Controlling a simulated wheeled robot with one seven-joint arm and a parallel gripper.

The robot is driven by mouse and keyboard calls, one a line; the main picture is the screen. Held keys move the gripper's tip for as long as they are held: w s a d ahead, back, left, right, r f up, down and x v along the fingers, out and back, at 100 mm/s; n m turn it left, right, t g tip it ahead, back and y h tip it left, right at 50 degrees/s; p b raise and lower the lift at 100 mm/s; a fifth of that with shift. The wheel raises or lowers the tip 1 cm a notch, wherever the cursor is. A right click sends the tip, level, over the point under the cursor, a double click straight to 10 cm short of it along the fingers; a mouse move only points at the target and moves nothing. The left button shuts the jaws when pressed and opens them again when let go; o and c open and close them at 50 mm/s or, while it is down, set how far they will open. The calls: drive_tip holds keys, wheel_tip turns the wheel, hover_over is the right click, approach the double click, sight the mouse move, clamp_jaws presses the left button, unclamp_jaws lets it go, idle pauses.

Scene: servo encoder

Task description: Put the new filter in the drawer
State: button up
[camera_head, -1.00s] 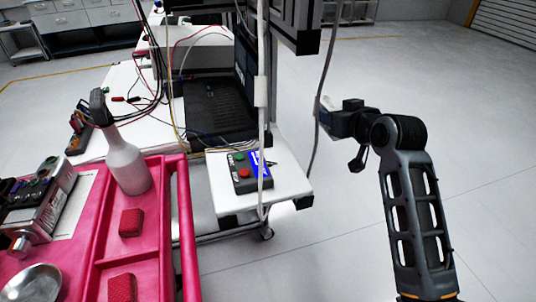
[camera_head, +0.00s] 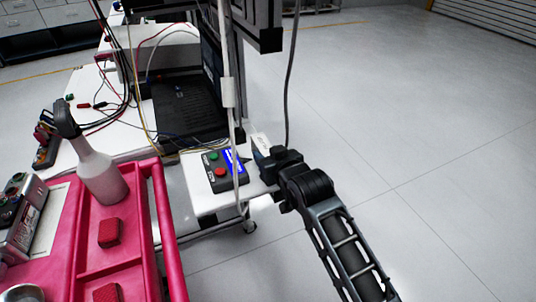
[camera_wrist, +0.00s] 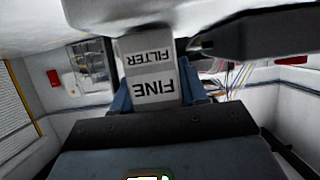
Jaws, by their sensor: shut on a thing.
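I cannot tell whether the filter touches the shelf. Drawer fronts (camera_head: 65,17) show on the cabinets at the far back left; no open drawer is visible.
The white shelf (camera_head: 205,203) bears a control box (camera_head: 221,178) with green and red buttons. A cable hangs in front of it. A pink cart (camera_head: 160,215) with a spray bottle (camera_head: 100,175) and red blocks (camera_head: 109,233) stands left. The floor at right is clear.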

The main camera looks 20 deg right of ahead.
drive_tip(key=shift+f, duration=0.15)
drive_tip(key=o, duration=1.1)
drive_tip(key=v, duration=1.2)
drive_tip(key=shift+b, duration=0.3)
